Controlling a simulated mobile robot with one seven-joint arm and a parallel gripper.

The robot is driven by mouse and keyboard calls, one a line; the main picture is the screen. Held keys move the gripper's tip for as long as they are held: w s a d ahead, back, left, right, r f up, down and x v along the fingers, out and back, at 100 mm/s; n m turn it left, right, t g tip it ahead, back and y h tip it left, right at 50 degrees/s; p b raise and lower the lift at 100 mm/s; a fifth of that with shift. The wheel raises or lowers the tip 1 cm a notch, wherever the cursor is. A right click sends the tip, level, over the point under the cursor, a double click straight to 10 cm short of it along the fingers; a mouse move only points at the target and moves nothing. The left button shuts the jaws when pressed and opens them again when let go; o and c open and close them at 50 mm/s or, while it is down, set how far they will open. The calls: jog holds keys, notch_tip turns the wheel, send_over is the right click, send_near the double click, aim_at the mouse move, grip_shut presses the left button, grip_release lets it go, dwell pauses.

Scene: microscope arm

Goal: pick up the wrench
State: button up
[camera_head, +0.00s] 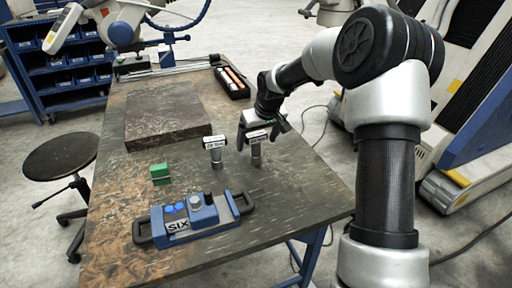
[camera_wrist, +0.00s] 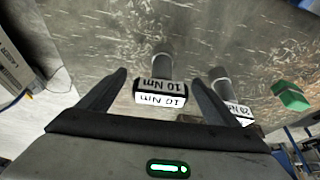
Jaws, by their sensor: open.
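Two upright T-shaped tools with grey shafts and white-labelled black heads stand on the table; I take these as the wrenches. The right one (camera_head: 256,155) is labelled 10 Nm, and it also shows in the wrist view (camera_wrist: 161,96). The other (camera_head: 216,156), to its left, appears to read 20 Nm; it is partly behind a finger in the wrist view (camera_wrist: 218,77). My gripper (camera_head: 263,123) is open at the head of the 10 Nm tool. In the wrist view this tool shows between the fingers of my gripper (camera_wrist: 158,78), with gaps on both sides.
A blue device marked SIX (camera_head: 195,219) lies near the table's front. A green block (camera_head: 160,174) stands left of the tools, and a dark slab (camera_head: 167,121) lies behind it. A black case (camera_head: 232,83) is at the back. The right table edge is close to the tools.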

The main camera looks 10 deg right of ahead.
aim_at(254, 147)
jog(key=b+x, duration=0.1)
jog(key=x, duration=0.4)
jog(key=shift+w+a+f, duration=0.1)
jog(key=shift+c, duration=0.2)
jog(key=c, duration=1.4)
